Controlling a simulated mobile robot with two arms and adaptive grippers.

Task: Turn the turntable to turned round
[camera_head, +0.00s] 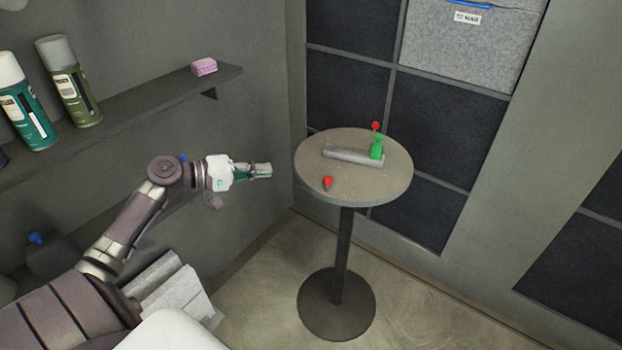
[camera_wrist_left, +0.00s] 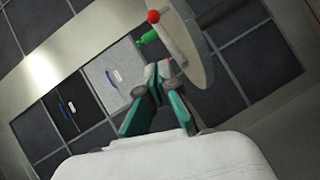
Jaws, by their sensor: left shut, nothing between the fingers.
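The turntable (camera_head: 362,182) is a round grey-brown top on a dark pedestal, right of my left gripper. A light grey bar (camera_head: 352,156) lies across its far half, with a green upright piece (camera_head: 377,147) at its right end and a red ball above that. A small red knob (camera_head: 327,183) stands near the front left rim. My left gripper (camera_head: 268,170) is shut and empty, left of the rim with a gap in the head view. In the left wrist view, the turntable (camera_wrist_left: 207,62) shows behind the fingertips (camera_wrist_left: 158,68). My right gripper is not in view.
A wall shelf (camera_head: 130,112) on the left holds spray cans (camera_head: 68,80) and a pink sponge (camera_head: 204,67). A dark tiled wall stands behind the turntable, with a grey felt bin (camera_head: 470,45) above. The round base (camera_head: 337,305) rests on open floor.

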